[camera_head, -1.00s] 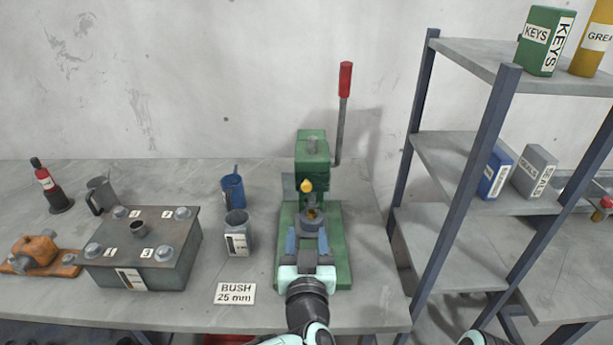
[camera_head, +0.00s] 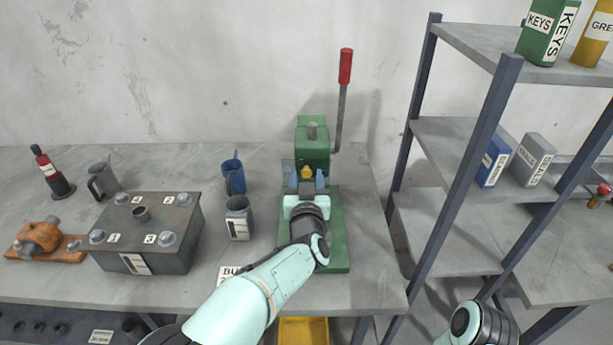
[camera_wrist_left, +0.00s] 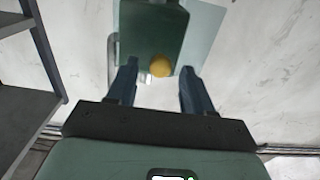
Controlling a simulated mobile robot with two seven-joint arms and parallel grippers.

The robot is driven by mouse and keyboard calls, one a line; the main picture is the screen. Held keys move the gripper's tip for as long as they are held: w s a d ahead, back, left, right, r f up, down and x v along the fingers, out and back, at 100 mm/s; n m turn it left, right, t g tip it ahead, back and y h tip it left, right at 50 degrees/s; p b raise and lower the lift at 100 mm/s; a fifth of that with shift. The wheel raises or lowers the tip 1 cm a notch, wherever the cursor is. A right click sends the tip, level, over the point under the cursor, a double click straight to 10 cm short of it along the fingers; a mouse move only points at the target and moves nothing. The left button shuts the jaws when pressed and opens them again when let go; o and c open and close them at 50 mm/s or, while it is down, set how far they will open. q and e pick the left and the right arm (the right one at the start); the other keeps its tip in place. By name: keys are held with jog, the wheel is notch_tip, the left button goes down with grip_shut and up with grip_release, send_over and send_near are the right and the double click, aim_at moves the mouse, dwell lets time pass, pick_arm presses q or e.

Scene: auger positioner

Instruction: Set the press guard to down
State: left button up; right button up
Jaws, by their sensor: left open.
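The green press (camera_head: 312,148) stands on the bench with its red-handled lever (camera_head: 345,67) up at its right. A pale see-through panel, likely the guard (camera_wrist_left: 205,35), shows beside the press head in the left wrist view. A yellow knob (camera_head: 305,172) is at the front of the press; it also shows in the left wrist view (camera_wrist_left: 161,66). My left gripper (camera_head: 306,182) is open, its two blue fingers either side of the knob in the picture; contact cannot be told. My arm hides the lower press. My right gripper is out of view.
A shelf rack (camera_head: 455,150) rises close on the right. The bench (camera_head: 375,270) is clear between press and rack.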

pick_arm(q)
jog(key=shift+w, duration=0.2)
jog(key=shift+c, duration=0.3)
grip_shut()
notch_tip(320, 180, down, 9)
jog(key=b, duration=0.5)
jog(key=shift+f+b, duration=0.15)
jog(key=shift+b, duration=0.25)
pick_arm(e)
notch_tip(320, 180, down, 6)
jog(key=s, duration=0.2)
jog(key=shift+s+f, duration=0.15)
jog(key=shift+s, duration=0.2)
pick_arm(q)
jog(key=shift+s, duration=0.1)
jog(key=shift+o, duration=0.2)
grip_release()
